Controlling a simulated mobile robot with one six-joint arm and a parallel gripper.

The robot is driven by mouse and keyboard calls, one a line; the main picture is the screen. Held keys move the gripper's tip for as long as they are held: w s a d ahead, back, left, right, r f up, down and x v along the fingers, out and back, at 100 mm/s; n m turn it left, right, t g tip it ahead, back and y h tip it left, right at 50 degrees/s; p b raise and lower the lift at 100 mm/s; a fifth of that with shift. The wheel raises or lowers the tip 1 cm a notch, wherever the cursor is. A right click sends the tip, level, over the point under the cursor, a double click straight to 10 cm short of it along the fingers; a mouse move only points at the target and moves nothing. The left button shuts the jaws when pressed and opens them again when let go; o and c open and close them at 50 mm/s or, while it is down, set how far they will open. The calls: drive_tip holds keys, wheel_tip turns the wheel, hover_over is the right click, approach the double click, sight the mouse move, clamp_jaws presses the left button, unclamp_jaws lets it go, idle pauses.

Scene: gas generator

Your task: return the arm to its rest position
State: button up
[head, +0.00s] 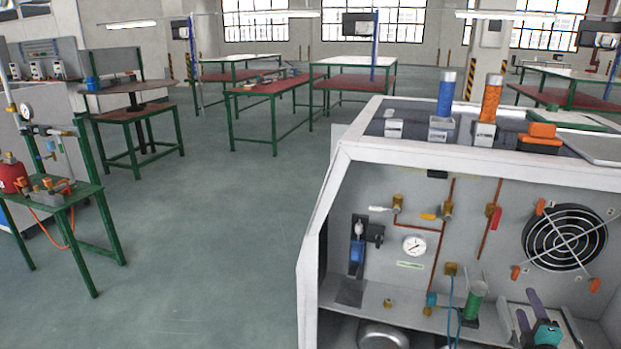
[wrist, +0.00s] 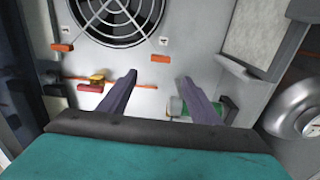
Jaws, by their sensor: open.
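My gripper (wrist: 158,80) is open, with its two purple fingers apart and nothing between them. In the head view my gripper (head: 528,310) is at the lower right, inside the open front of the white-framed generator cabinet (head: 333,185). It is below the fan (head: 564,238) and to the right of a green cylinder (head: 477,297). In the wrist view the fingers point toward the grey back panel (wrist: 145,100). The fan (wrist: 118,15) shows above them, and the green cylinder (wrist: 188,108) is partly hidden behind the right finger.
The cabinet panel carries a pressure gauge (head: 414,245), copper pipes and valves with a red handle (head: 494,217). Blue and orange cylinders (head: 490,98) stand on the cabinet top. The floor (head: 200,240) left of the cabinet is clear. A green-legged bench (head: 62,195) stands at left.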

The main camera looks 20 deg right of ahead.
drive_tip(key=w+a+f+n+t+y+p, duration=0.15)
drive_tip(key=w+a+y, duration=0.25)
drive_tip(key=w+a, duration=0.75)
drive_tip(key=w+a+f+n+t+y+p, duration=0.1)
drive_tip(key=w+a+f+n+y+p, duration=0.15)
drive_tip(key=w+a, duration=0.9)
drive_tip(key=w+a+f+m+g+y+p, duration=0.1)
drive_tip(key=w+a+f+m+g, duration=0.15)
drive_tip(key=a+f, duration=0.55)
drive_tip(key=w+a+f+m+g+y+p, duration=0.1)
drive_tip(key=w+a+f, duration=0.25)
drive_tip(key=a, duration=0.85)
drive_tip(key=s+a+f+m+g+p, duration=0.4)
drive_tip(key=s+a+f+g, duration=0.5)
drive_tip(key=s+a+f, duration=0.6)
drive_tip(key=s+a+m+g, duration=0.1)
drive_tip(key=s+m+g, duration=0.1)
drive_tip(key=s, duration=0.5)
drive_tip(key=s+a+f+m+g+y, duration=0.1)
drive_tip(key=s+g, duration=0.3)
drive_tip(key=s, duration=0.4)
drive_tip(key=s+a+m+g+y+b, duration=0.1)
drive_tip(key=s+a+m+g, duration=0.1)
drive_tip(key=s+m+g, duration=0.2)
drive_tip(key=s, duration=0.3)
drive_tip(key=shift+s+a+f, duration=0.25)
drive_tip(key=shift+s, duration=0.05)
